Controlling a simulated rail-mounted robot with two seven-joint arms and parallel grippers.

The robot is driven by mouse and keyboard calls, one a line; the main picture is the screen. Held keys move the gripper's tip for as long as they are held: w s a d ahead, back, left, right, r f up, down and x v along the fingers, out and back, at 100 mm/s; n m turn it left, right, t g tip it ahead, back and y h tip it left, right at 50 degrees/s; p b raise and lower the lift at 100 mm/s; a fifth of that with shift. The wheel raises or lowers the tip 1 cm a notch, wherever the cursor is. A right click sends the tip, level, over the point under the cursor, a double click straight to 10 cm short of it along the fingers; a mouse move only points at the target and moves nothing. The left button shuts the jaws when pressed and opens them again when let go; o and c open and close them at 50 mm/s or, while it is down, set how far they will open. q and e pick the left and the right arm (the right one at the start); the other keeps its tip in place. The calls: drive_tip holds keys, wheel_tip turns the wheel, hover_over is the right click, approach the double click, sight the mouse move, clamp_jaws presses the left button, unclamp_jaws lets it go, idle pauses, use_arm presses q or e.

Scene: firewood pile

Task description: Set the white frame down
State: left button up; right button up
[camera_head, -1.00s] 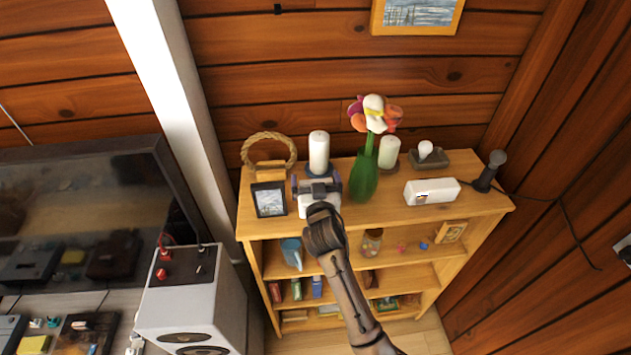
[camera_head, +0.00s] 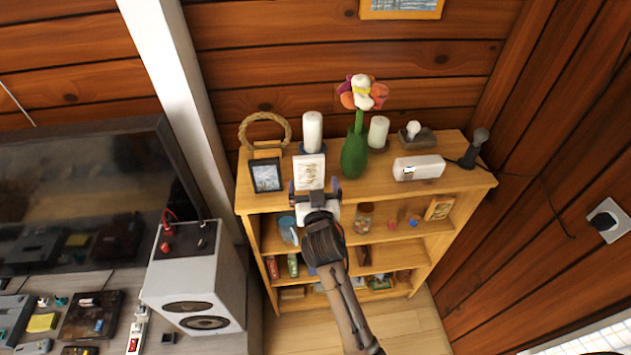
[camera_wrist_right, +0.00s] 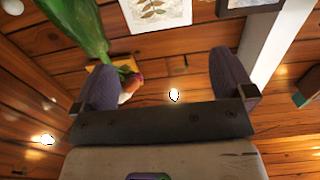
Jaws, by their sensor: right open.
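The white frame (camera_head: 309,171) stands on top of the wooden shelf, in front of a white candle, and holds a picture with a pale plant motif. It also shows in the right wrist view (camera_wrist_right: 157,14), near the top edge, beyond the fingers. My right gripper (camera_head: 315,190) is just in front of the frame, at the shelf's front edge. Its two purple fingers (camera_wrist_right: 168,85) are wide apart with nothing between them, clear of the frame. My left gripper is in neither view.
The wooden shelf (camera_head: 456,184) also carries a black frame (camera_head: 266,175) to the left, a green vase (camera_head: 355,152), candles, a white box (camera_head: 419,168) and a dark microphone-like object (camera_head: 474,148). A speaker (camera_head: 196,280) stands to the left, below the shelf top.

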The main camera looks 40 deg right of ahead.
drive_tip(key=s+a+f+n+g+y, duration=0.2)
drive_tip(key=s+f+g+y, duration=0.1)
drive_tip(key=s+f, duration=0.5)
drive_tip(key=s+a+f+n+g+y, duration=0.25)
drive_tip(key=s+f, duration=0.35)
drive_tip(key=s, duration=0.4)
drive_tip(key=s+a+f+n+g+y, duration=0.2)
drive_tip(key=s+a+g, duration=0.1)
drive_tip(key=s, duration=0.5)
drive_tip(key=s+a+f+n+g+y, duration=0.1)
drive_tip(key=s+a+f+g+y, duration=0.1)
drive_tip(key=s, duration=0.7)
drive_tip(key=shift+a+f+n+g, duration=0.35)
drive_tip(key=shift+a+g, duration=0.2)
drive_tip(key=shift+g, duration=0.1)
